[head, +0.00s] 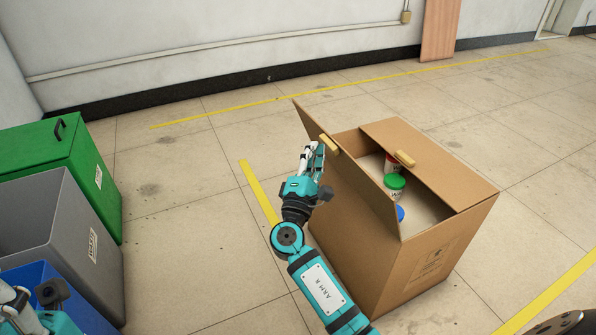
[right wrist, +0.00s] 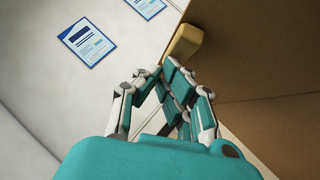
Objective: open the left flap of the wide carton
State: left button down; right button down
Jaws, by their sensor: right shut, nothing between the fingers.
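The wide brown carton (head: 385,265) stands on the floor, right of centre in the head view. Its left flap (head: 365,180) is raised and tilted, with a tan grip block (head: 329,145) near its far end. The right flap (head: 430,165) lies nearly flat, with its own block (head: 404,158). My right gripper (head: 316,148) is shut and empty, just left of the left flap's block. In the right wrist view its fingertips (right wrist: 158,74) are close below that block (right wrist: 183,42); I cannot tell whether they touch. A little of my left gripper (head: 14,298) shows at the lower left; its fingers are unclear.
Inside the carton are a green-lidded jar (head: 395,184), a red-and-white container (head: 392,163) and a partly hidden blue item (head: 400,213). Green (head: 45,150), grey (head: 40,215) and blue (head: 75,305) bins stand at left. Floor between bins and carton is clear.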

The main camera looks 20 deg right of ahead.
jog(key=shift+a, duration=0.15)
jog(key=v, duration=1.2)
jog(key=shift+f, duration=0.15)
